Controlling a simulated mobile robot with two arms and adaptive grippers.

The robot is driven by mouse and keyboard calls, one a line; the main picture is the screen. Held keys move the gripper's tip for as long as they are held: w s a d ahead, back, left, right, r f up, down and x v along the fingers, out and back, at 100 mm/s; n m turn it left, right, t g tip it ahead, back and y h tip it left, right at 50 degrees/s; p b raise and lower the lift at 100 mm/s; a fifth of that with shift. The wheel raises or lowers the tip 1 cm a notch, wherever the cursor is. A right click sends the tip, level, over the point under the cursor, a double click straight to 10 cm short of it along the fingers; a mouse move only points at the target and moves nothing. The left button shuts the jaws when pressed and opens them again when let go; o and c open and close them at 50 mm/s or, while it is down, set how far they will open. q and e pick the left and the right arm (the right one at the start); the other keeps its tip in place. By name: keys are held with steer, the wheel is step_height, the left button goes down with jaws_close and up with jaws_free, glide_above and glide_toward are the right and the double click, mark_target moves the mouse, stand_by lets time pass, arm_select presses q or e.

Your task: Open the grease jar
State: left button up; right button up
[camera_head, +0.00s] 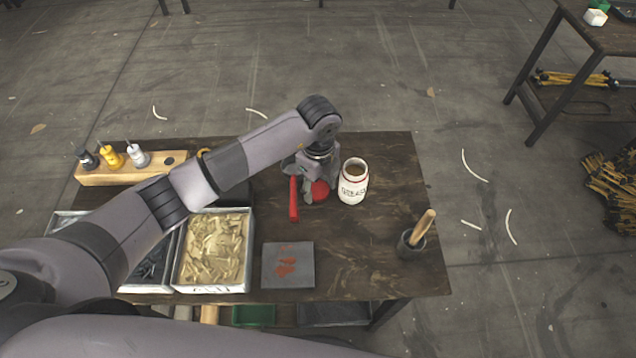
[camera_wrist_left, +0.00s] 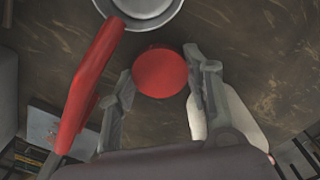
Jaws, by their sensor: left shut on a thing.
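The grease jar (camera_head: 353,184) is white with a red band and dark lettering. It stands upright on the dark wooden table, its mouth open with brown grease visible. Part of it shows behind a finger in the left wrist view (camera_wrist_left: 244,118). My left gripper (camera_head: 312,189) is just left of the jar and shut on the round red lid (camera_wrist_left: 161,73). The lid (camera_head: 320,190) is off the jar and beside it; I cannot tell whether it touches the table. My right gripper is not in view.
A red-handled thing (camera_head: 293,200) is close left of my left gripper. A metal container (camera_wrist_left: 142,8) shows beyond the lid. A grey plate (camera_head: 288,265), a bin of brass-coloured pieces (camera_head: 246,284) and a pot with a wooden-handled tool (camera_head: 411,246) are nearer. Table right of the jar is clear.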

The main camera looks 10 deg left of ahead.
arm_select(q)
steer(key=shift+f, duration=0.1)
steer(key=o, duration=1.3)
